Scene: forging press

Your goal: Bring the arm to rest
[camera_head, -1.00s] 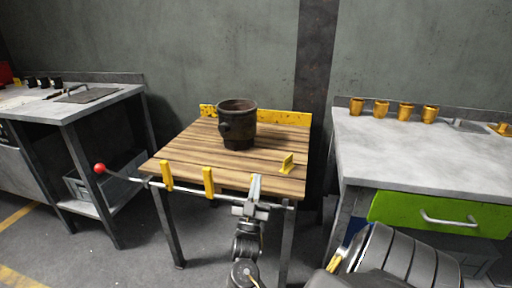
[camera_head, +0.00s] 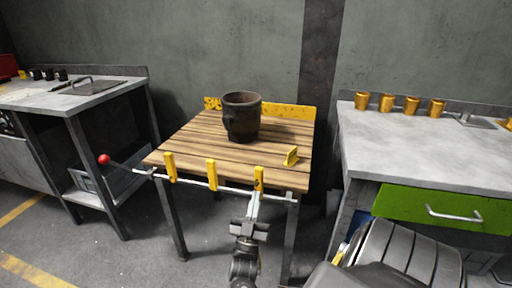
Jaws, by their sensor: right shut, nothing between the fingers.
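My right gripper (camera_head: 254,204) is in front of the near edge of the wooden table (camera_head: 195,143). Its fingers are shut, with nothing between them, and point up and away toward the metal rod (camera_head: 228,189) along that edge. In the picture the fingertips lie just below the right yellow bracket (camera_head: 259,178); I cannot tell whether they touch the rod. My right wrist runs down to the bottom of the picture. My left gripper is not in view.
A dark metal pot (camera_head: 241,118) stands on the table. The rod ends in a red ball (camera_head: 104,159) at left. A grey workbench (camera_head: 420,150) with several gold cups and a green drawer (camera_head: 440,208) stands right. Another bench (camera_head: 75,104) stands left, with open floor between.

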